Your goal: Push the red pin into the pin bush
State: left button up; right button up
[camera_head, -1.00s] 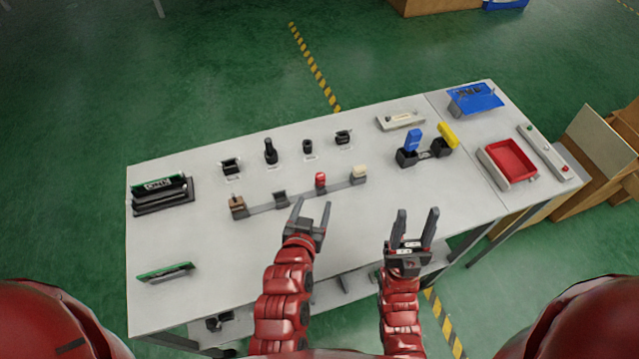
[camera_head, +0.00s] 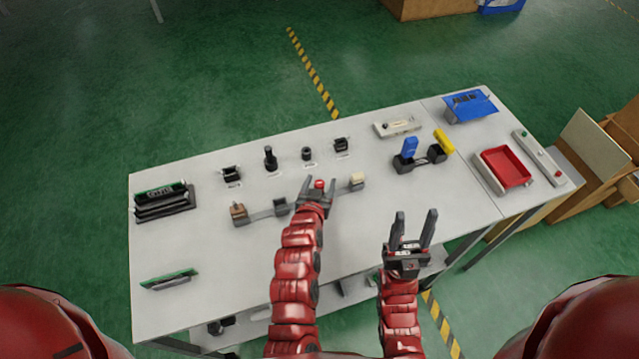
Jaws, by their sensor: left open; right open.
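The red pin (camera_head: 319,184) stands on a grey bar fixture (camera_head: 259,215) in the middle of the table. My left gripper (camera_head: 318,184) is open, with its fingers around or beside the red pin; I cannot tell if they touch it. The gripper hides the lower part of the pin and the part of the bar below it, and I cannot make out the pin bush. My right gripper (camera_head: 415,218) is open and empty, near the table's front edge, with its fingers pointing up the picture.
Blue and yellow levers (camera_head: 410,148) and a red tray (camera_head: 505,168) are to the right. The table's left front is mostly clear.

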pick_arm(q)
jog(key=shift+x, duration=0.9)
grip_shut()
